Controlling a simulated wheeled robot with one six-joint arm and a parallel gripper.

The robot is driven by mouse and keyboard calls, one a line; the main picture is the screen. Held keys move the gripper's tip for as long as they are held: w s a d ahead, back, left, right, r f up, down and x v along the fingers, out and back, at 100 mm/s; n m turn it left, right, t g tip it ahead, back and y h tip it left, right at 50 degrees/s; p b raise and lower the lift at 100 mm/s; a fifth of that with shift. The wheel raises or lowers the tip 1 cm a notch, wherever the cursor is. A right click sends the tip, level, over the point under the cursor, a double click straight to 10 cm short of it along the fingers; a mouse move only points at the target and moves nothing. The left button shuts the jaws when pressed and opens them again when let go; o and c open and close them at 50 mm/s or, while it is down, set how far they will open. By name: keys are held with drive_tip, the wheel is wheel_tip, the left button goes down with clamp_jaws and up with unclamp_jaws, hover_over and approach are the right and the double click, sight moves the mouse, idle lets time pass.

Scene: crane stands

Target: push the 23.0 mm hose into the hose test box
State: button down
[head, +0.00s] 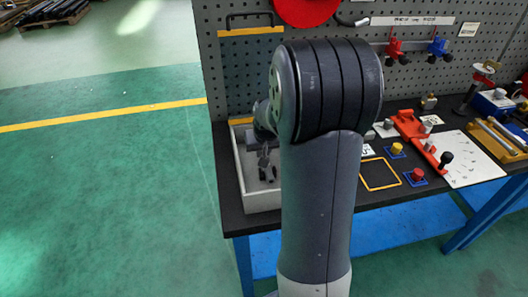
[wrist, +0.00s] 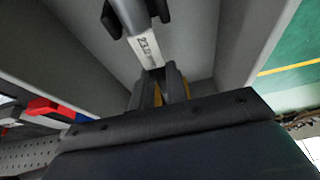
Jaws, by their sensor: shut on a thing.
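My gripper (head: 266,165) is low inside a pale grey open box at the left end of the bench. In the wrist view its dark fingers (wrist: 161,80) are closed on the near end of a light piece marked 23.0 (wrist: 147,46). The piece extends away from the fingers towards dark prongs (wrist: 135,14) at the top of the view. The grey box (head: 262,199) has high walls, which fill much of the wrist view (wrist: 238,40). I see no label naming it as the hose test box. My arm hides part of it.
A grey pegboard (head: 235,75) rises behind the bench. Right of my arm are a yellow frame (head: 380,174), a red fixture (head: 410,125), and red (head: 417,175) and yellow (head: 397,149) knobs on blue bases. The green floor (head: 110,200) at left is clear.

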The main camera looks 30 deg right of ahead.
drive_tip(key=shift+w, duration=0.25)
drive_tip(key=c, duration=1.3)
unclamp_jaws()
drive_tip(key=v, duration=1)
drive_tip(key=shift+s+r, duration=0.2)
drive_tip(key=shift+r, duration=0.15)
drive_tip(key=x, duration=1.1)
drive_tip(key=shift+s+r, duration=0.1)
drive_tip(key=shift+s, duration=0.05)
